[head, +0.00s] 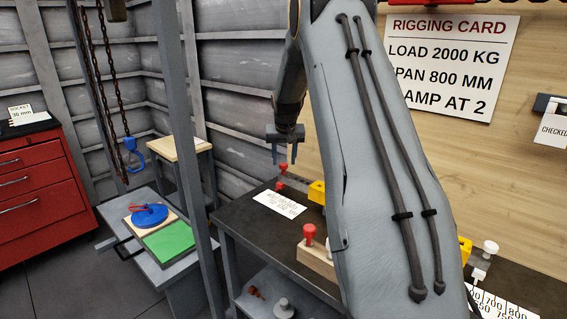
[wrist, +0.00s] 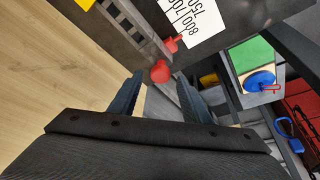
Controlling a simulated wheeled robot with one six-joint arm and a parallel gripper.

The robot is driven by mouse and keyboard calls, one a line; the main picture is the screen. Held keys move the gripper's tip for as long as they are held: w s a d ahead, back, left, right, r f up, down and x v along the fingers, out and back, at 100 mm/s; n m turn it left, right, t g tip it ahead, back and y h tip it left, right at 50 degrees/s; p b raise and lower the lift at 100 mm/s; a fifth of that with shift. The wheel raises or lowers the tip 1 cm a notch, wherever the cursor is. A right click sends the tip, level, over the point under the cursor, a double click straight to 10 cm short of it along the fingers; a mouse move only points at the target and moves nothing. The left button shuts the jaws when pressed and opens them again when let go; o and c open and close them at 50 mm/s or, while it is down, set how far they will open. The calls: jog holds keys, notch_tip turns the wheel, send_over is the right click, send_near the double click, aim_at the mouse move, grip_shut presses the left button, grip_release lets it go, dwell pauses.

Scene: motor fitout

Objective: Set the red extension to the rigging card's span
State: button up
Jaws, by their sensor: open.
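The rigging card (head: 452,60) on the wall reads load 2000 kg, span 800 mm and a partly covered line ending "AMP AT 2". The red extension's knob (head: 283,168) stands at the far end of the dark bench, with a red part (head: 280,185) below it. In the wrist view the red knob (wrist: 161,71) is just beyond my fingertips, beside a red pointer (wrist: 173,44) at a white scale (wrist: 193,22). The scale shows 800, 700 and 750; the exact setting is unclear. My gripper (head: 284,157) points down, open and empty, above the knob.
A yellow block (head: 317,192) stands beside the red extension. A red-handled piece (head: 309,236) sits on a wooden block nearer. A white knob (head: 489,247) with another numbered scale (head: 497,302) is at right. A grey post (head: 180,120) stands left of the bench (head: 245,226).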

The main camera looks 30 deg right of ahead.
jog(key=b+v, duration=0.1)
jog(key=v, duration=0.5)
dwell(0.5)
